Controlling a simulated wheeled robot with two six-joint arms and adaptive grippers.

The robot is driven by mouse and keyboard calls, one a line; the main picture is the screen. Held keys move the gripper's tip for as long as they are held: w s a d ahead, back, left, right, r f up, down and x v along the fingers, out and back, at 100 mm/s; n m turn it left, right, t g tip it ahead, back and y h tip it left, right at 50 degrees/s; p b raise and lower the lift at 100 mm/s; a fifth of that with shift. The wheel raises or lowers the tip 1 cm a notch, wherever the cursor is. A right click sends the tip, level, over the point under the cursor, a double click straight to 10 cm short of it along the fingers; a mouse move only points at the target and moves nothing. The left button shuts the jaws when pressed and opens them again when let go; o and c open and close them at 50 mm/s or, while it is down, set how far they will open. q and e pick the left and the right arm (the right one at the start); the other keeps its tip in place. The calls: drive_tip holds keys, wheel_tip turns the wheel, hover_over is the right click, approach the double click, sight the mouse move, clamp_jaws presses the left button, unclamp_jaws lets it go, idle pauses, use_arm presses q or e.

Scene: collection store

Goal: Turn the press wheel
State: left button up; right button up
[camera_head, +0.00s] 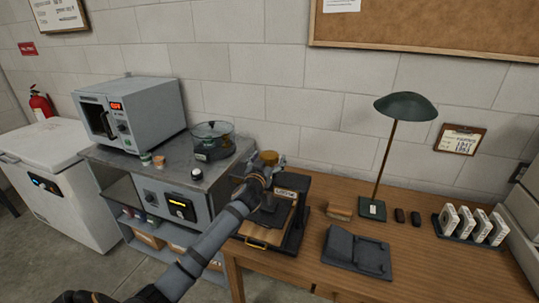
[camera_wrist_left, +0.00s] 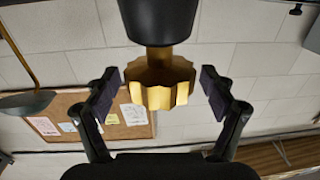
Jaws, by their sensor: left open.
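The press wheel (camera_head: 269,157) is a brass-yellow ribbed knob on top of a dark press (camera_head: 293,203) on the wooden table. In the left wrist view the wheel (camera_wrist_left: 158,80) sits between the two open fingers, with a gap on each side. My left gripper (camera_wrist_left: 160,88) is open around the wheel and appears not to touch it. In the head view my left gripper (camera_head: 262,172) and arm reach the press from the lower left and hide part of it. My right gripper is not in view.
A green desk lamp (camera_head: 404,108), a dark flat case (camera_head: 357,252) and a rack of white cassettes (camera_head: 470,226) stand right of the press. A steel bench (camera_head: 172,172) with a glass-lidded pot (camera_head: 212,141) and oven (camera_head: 131,113) is left. The table's front right is clear.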

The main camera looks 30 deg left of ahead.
use_arm(q)
drive_tip(key=shift+w+a, duration=0.1)
drive_tip(key=shift+w, duration=0.25)
drive_tip(key=c, duration=1.2)
drive_tip(key=h+p, duration=0.1)
drive_tip(key=p, duration=0.1)
drive_tip(key=m+h+p, duration=0.1)
drive_tip(key=p, duration=0.1)
drive_tip(key=shift+r+m+t, duration=0.3)
drive_tip(key=shift+f+h+p, duration=0.2)
drive_tip(key=shift+h+p, duration=0.3)
drive_tip(key=shift+f, duration=0.1)
